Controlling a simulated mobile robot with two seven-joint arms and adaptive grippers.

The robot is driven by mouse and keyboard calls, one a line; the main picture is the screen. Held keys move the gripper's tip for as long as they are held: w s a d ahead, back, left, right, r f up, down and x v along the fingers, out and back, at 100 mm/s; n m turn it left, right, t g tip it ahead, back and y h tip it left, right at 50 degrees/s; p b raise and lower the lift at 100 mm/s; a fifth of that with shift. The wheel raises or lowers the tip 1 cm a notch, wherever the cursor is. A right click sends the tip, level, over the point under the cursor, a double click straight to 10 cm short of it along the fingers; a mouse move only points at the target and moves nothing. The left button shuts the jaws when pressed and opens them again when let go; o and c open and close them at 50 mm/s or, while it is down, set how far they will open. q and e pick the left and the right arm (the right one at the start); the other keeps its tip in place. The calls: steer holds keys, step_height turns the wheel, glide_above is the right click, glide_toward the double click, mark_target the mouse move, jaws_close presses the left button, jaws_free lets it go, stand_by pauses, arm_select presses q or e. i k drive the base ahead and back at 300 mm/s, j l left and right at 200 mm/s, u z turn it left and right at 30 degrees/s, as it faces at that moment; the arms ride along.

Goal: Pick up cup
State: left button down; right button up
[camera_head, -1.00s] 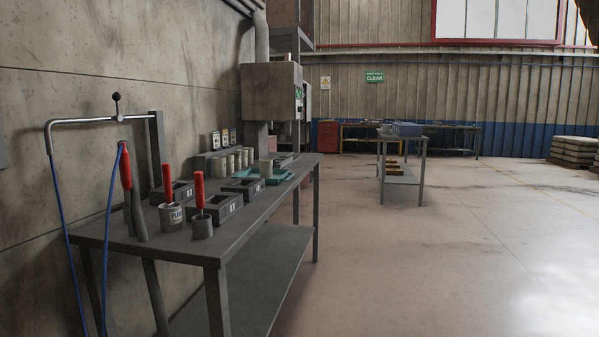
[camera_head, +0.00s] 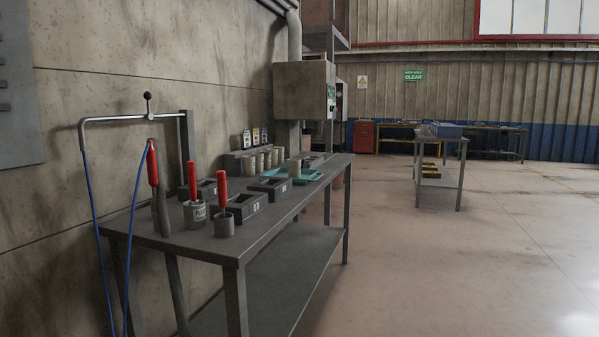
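Several pale cylindrical cups stand in a row near the back of the grey workbench (camera_head: 215,245); one of them is this cup (camera_head: 267,161). Another pale cup (camera_head: 294,168) stands apart on a teal tray (camera_head: 308,177). Nearer the front, a labelled grey pot (camera_head: 195,214) and a smaller grey pot (camera_head: 224,226) each hold a red-handled tool. I cannot tell which cup the task means. Neither of my grippers shows in the head view.
Dark open boxes (camera_head: 243,206) sit mid-bench. A bent metal frame (camera_head: 130,118) with blue hoses stands at the bench's near left. The floor right of the bench is clear up to a second table (camera_head: 440,183).

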mark_target(294, 163)
steer(key=i+l, duration=0.3)
steer(key=i, duration=0.2)
steer(key=i+l, duration=0.3)
steer(key=i, duration=0.2)
steer(key=i+l, duration=0.3)
steer(key=i, duration=0.2)
steer(key=i+l, duration=0.3)
steer(key=i, duration=0.15)
steer(key=i+l, duration=0.3)
steer(key=i, duration=0.2)
steer(key=i+l+u, duration=0.3)
steer(key=u, duration=0.15)
steer(key=i+l+u, duration=0.4)
steer(key=l+u, duration=0.1)
steer(key=u, duration=0.95)
steer(key=l+u, duration=0.3)
steer(key=k+l+u, duration=0.15)
steer(key=l+u, duration=0.15)
steer(key=k+l+u, duration=0.1)
steer(key=l+u, duration=0.15)
steer(key=l, duration=0.1)
